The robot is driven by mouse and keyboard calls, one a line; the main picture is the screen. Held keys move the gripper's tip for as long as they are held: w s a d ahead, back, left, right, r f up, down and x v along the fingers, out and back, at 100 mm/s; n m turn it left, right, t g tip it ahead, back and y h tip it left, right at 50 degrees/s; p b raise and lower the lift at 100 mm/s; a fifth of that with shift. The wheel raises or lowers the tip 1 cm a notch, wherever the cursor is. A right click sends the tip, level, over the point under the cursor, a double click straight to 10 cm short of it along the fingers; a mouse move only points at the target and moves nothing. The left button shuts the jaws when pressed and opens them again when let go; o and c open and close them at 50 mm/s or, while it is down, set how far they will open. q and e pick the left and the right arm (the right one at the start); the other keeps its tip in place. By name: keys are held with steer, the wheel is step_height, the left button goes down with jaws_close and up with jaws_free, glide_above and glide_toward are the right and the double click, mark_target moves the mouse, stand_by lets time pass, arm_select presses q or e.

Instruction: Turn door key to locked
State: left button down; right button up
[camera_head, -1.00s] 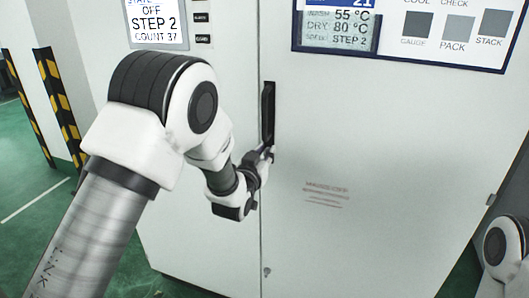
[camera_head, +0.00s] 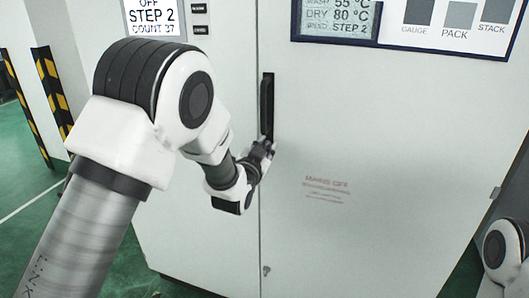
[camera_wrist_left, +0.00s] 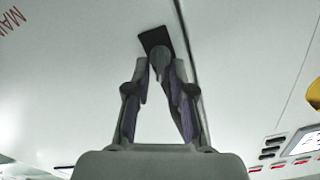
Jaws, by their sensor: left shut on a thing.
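The door key (camera_wrist_left: 159,58) is a small grey piece in front of a dark plate (camera_wrist_left: 153,38) in the left wrist view. Most of it is hidden by the fingers, so its angle is hard to tell. My left gripper (camera_wrist_left: 161,75) is shut on it, with its fingertips drawn together around it. In the head view my left gripper (camera_head: 262,150) is at the lower end of the black upright door handle (camera_head: 267,105), and the key cannot be made out there. My right gripper is out of view.
The pale cabinet door (camera_head: 380,150) is closed, with red lettering (camera_head: 326,188) right of the gripper. A small fitting (camera_head: 266,270) sits low by the door seam. Displays are above. A striped post (camera_head: 52,95) stands at the left on the green floor.

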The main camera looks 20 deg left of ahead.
arm_select(q)
steer(key=m+b, duration=0.1)
steer(key=m, duration=0.2)
steer(key=m+b, duration=0.1)
steer(key=shift+d+f+m+b, duration=0.2)
steer(key=shift+f+m+b, duration=0.05)
steer(key=shift+m+b, duration=0.75)
steer(key=shift+m, duration=0.8)
steer(key=shift+d, duration=0.1)
steer(key=c, duration=1.3)
jaws_free()
steer(key=s, duration=1.2)
steer(key=shift+a, duration=0.2)
